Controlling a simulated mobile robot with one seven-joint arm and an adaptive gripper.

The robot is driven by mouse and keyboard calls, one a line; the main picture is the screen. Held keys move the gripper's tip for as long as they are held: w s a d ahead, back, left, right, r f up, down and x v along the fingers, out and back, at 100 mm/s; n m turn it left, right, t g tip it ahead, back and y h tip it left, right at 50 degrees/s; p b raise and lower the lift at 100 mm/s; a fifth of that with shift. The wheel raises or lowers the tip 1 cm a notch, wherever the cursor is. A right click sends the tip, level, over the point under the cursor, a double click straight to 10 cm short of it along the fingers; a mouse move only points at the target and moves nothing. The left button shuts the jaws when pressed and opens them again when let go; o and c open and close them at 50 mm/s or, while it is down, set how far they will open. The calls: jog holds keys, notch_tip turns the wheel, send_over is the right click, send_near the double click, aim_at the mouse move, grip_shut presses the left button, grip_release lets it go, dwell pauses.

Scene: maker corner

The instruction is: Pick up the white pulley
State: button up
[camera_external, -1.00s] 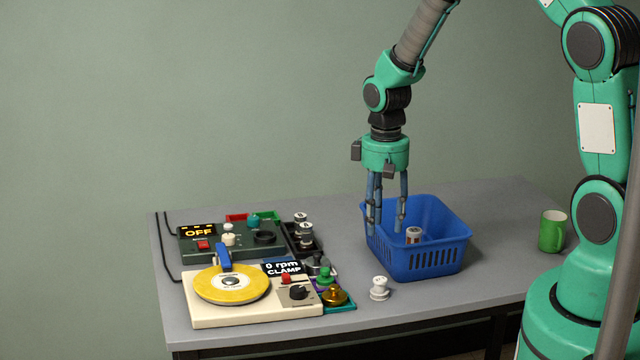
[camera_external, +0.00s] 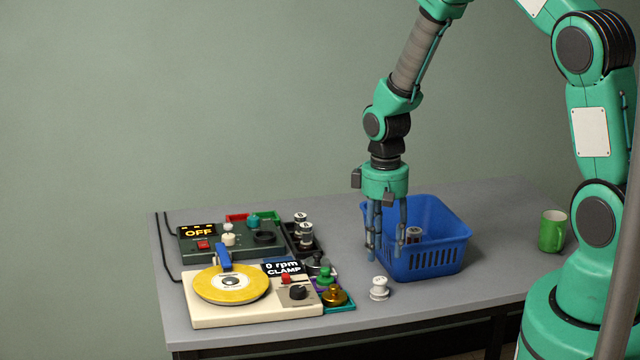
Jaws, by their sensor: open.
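A white pulley (camera_external: 379,288) stands on the grey table, in front of the blue basket and to the right of the cream turntable device. My gripper (camera_external: 384,250) points down with its fingers apart and nothing between them. Its fingertips are above and behind the white pulley in the picture, in front of the left part of the basket. Another white piece (camera_external: 228,239) sits on the dark green control box; I cannot tell whether it is also a pulley.
The blue basket (camera_external: 432,259) holds a grey and brown cylinder (camera_external: 413,235). The cream device (camera_external: 250,315) carries a yellow disc (camera_external: 231,284). Several small parts sit in trays beside it. A green mug (camera_external: 552,231) stands at right. The table's front right is clear.

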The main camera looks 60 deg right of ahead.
aim_at(381, 280)
jog(key=shift+f, duration=1.6)
jog(key=shift+f+b, duration=0.65)
jog(key=shift+f, duration=1.95)
jog(key=c, duration=1)
